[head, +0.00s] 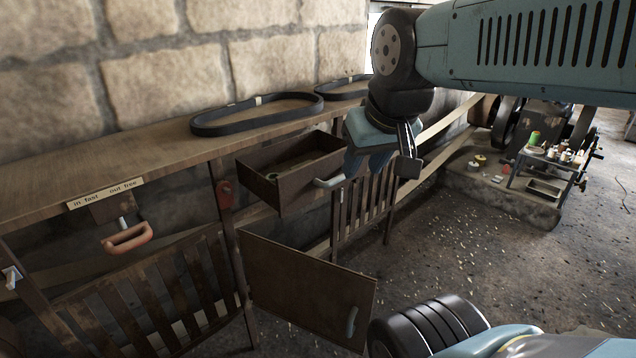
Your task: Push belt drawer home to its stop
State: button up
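The belt drawer (282,195) is a brown open-topped box under the wooden bench top. It stands pulled out from the bench, with a pale handle (328,182) on its front. A small pale object lies inside; its shape is unclear. My gripper (388,164) hangs just right of the drawer front in the picture. It overlaps the drawer's right edge near the handle, and I cannot tell whether it touches. Its fingertips are partly hidden, so I cannot tell how far they are apart. The drawer's rear end and its stop are out of sight.
Black belts (257,113) lie on the bench top (165,150). A cabinet door (305,290) stands swung out below the drawer. A red-handled lever (127,237) sits at left under a label. A small table (545,160) with items stands at far right. Open floor lies at right.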

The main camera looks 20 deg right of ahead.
aim_at(293, 189)
jog(key=z, duration=0.25)
jog(key=i, duration=0.4)
jog(key=z, duration=0.35)
jog(key=k, duration=1)
jog(key=u, duration=0.3)
jog(key=i, duration=1)
jog(key=z, duration=0.1)
